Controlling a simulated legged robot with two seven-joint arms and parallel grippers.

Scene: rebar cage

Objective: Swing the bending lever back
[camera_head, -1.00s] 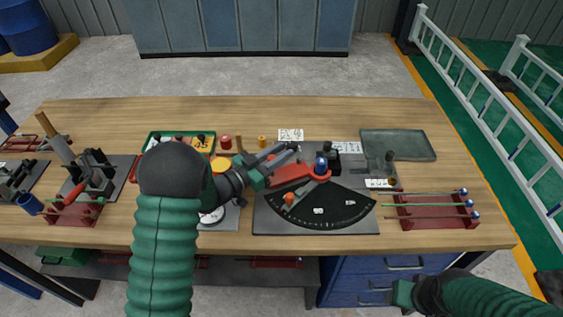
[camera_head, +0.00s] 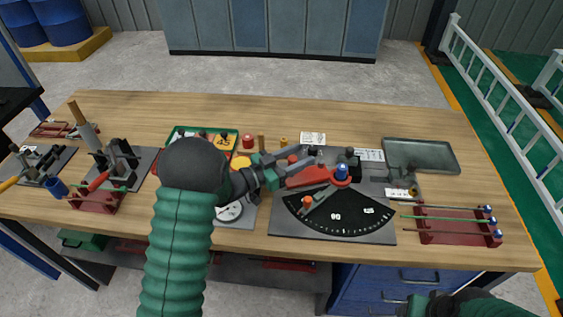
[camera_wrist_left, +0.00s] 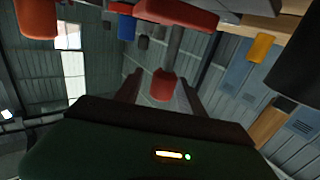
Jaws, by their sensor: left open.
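The bending lever (camera_head: 308,178) is a red arm with a blue-topped pivot (camera_head: 341,171), on a grey plate with a black angle dial (camera_head: 335,216). It points left from the pivot. A red knob (camera_head: 293,160) on a grey post rises from its outer end. My left gripper (camera_head: 298,157) is at that knob. In the left wrist view, the knob (camera_wrist_left: 163,85) stands between the two open fingers, with a gap visible on each side. The red lever (camera_wrist_left: 178,14) shows at the top. My right gripper (camera_head: 430,303) is low at the bottom edge, its fingers unclear.
An orange-topped peg (camera_head: 306,201) stands on the dial. A round gauge (camera_head: 229,211) and a green tray (camera_head: 185,132) are at left. A grey tray (camera_head: 420,156) and a red rack with rods (camera_head: 455,232) are at right.

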